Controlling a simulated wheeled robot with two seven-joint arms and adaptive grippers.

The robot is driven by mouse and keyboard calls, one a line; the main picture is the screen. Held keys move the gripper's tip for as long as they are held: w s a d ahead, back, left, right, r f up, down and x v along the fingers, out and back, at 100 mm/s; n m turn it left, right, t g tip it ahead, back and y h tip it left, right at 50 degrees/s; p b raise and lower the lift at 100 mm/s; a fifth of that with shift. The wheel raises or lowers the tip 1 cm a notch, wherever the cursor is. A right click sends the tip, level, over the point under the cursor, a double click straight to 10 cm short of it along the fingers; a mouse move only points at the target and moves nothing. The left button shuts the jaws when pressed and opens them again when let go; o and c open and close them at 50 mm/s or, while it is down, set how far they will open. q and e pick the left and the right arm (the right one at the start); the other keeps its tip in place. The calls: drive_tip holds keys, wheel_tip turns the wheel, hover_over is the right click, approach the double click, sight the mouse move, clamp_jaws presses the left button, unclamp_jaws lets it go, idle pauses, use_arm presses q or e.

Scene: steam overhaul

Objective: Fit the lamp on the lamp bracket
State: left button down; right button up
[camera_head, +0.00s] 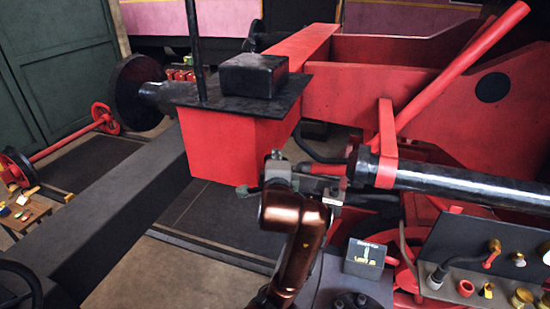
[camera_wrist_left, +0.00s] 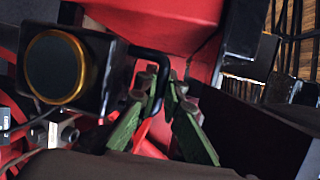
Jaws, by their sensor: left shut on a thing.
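The lamp (camera_wrist_left: 55,68), a black box with a gold-ringed dark round lens, fills the left of the left wrist view. Its black bent handle (camera_wrist_left: 158,58) lies between the green fingers of my left gripper (camera_wrist_left: 163,88), which is shut on it. In the head view my left arm comes up from the bottom centre, its wrist beside the red block and red beam. The fingers and the lamp are hard to make out there. I cannot tell which part is the lamp bracket. My right gripper is not in view.
A dark plate with a black box (camera_head: 253,76) and an upright rod (camera_head: 196,48) tops the red block (camera_head: 235,145). A black cylinder (camera_head: 455,182) and a sloping red bar (camera_head: 455,72) stand at right. A panel of brass fittings (camera_head: 475,250) is at lower right.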

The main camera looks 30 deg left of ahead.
use_arm(q)
drive_tip(key=shift+w+a+f, duration=0.1)
drive_tip(key=shift+w+a, duration=0.05)
drive_tip(key=shift+w, duration=0.55)
drive_tip(key=shift+w+a+f, duration=0.15)
drive_tip(key=shift+w+a, duration=0.05)
drive_tip(key=shift+w, duration=0.55)
drive_tip(key=shift+w+a+f, duration=0.1)
drive_tip(key=shift+w+a, duration=0.05)
drive_tip(key=shift+w, duration=0.55)
drive_tip(key=shift+w+f, duration=0.1)
drive_tip(key=shift+w, duration=0.05)
drive_tip(key=shift+f, duration=0.3)
drive_tip(key=shift+f+b, duration=0.3)
drive_tip(key=shift+f, duration=0.95)
drive_tip(key=shift+f+b, duration=0.6)
drive_tip(key=shift+f, duration=1.3)
